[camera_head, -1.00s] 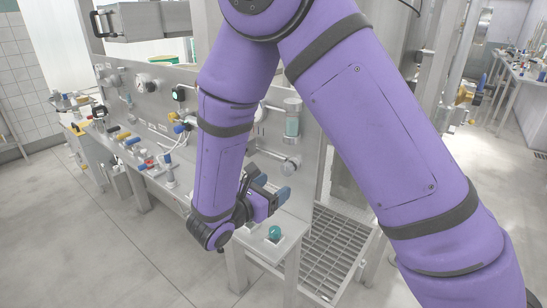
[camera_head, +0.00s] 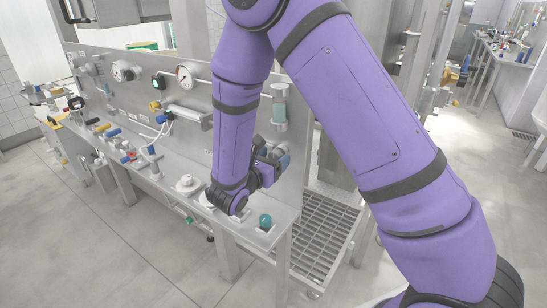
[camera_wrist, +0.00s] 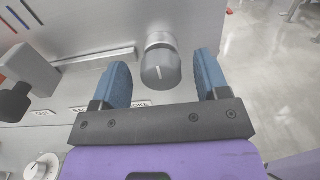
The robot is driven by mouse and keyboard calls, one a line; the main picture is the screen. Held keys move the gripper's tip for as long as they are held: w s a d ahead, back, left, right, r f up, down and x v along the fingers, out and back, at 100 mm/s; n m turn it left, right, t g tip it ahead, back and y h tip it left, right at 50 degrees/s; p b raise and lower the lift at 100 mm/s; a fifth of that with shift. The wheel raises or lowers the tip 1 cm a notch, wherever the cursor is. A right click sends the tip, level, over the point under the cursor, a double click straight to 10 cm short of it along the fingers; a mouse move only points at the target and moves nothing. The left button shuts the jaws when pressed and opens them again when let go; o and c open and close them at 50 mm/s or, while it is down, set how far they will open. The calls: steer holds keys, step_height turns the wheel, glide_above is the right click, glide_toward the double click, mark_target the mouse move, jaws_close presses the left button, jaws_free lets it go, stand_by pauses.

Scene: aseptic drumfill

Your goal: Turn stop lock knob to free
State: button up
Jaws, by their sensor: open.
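My gripper (camera_wrist: 164,80) is open, with one blue finger on each side of the knob and a gap to both. In the head view my gripper (camera_head: 272,157) is at the panel's right end, and the arm and fingers hide the knob.
A green ball-shaped knob (camera_head: 265,221) sits on the shelf below my gripper. In the wrist view, a dark handle (camera_wrist: 18,98) and a white dial (camera_wrist: 42,168) are at left. A metal grating (camera_head: 318,243) lies right of the shelf. Gauges line the panel (camera_head: 207,115).

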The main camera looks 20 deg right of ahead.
steer(key=shift+w+d, duration=0.15)
steer(key=shift+d, duration=0.1)
steer(key=c, duration=0.9)
